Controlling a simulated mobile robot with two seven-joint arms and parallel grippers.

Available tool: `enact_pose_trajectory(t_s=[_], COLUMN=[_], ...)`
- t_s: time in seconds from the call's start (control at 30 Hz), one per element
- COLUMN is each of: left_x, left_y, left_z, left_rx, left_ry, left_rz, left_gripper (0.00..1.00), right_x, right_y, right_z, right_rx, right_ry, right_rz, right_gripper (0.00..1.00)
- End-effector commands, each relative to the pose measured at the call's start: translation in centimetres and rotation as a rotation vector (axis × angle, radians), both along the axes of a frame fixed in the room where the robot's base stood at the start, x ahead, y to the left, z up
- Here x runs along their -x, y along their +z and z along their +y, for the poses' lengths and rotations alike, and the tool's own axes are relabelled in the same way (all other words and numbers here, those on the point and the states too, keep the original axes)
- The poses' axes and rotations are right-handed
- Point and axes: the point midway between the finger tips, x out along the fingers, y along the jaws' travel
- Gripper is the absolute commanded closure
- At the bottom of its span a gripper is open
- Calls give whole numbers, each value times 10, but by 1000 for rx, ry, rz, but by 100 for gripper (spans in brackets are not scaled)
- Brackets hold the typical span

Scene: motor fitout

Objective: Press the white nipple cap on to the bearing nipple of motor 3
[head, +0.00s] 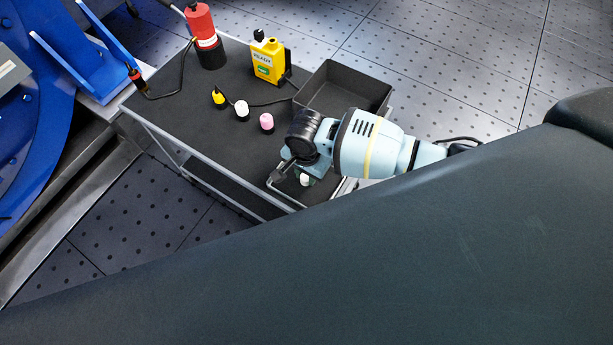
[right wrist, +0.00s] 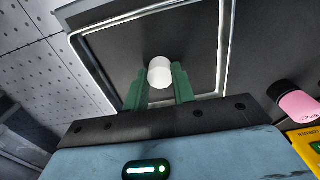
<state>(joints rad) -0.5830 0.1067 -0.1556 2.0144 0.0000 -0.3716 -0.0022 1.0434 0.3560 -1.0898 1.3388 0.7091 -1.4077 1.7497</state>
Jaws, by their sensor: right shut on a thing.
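A white cap (right wrist: 160,72) sits between the green fingertips of my right gripper (right wrist: 159,85) in the right wrist view. The gripper is shut on it. In the head view my right gripper (head: 303,177) is over the near right end of the cart, and the white cap (head: 305,180) shows small at its fingertips. I cannot tell how far it is above the cart. No motor nipple can be made out; a large blue machine part (head: 35,110) stands at the far left. My left gripper is not in view.
The dark cart top (head: 185,115) bears yellow (head: 218,97), white-topped (head: 241,109) and pink (head: 267,122) small items, a red cylinder (head: 203,30), a yellow device (head: 268,58) with a cable, and a black open bin (head: 345,90). A large dark surface blocks the lower view.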

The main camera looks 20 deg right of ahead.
Motion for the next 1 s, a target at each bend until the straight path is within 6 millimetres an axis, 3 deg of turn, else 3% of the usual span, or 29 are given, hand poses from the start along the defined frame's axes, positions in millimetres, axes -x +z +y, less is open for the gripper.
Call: enact_pose_trajectory(t_s=[0.4,0.7,1.0], left_x=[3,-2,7], left_y=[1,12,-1], left_z=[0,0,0], left_rx=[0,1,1], left_ry=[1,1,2], left_rz=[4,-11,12], left_gripper=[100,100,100], right_x=[0,-1,-4], right_y=[4,39,40], right_z=[0,0,77], right_rx=[0,-2,-6], right_ry=[0,0,2], right_rz=[0,-4,4], right_gripper=[96,96,96])
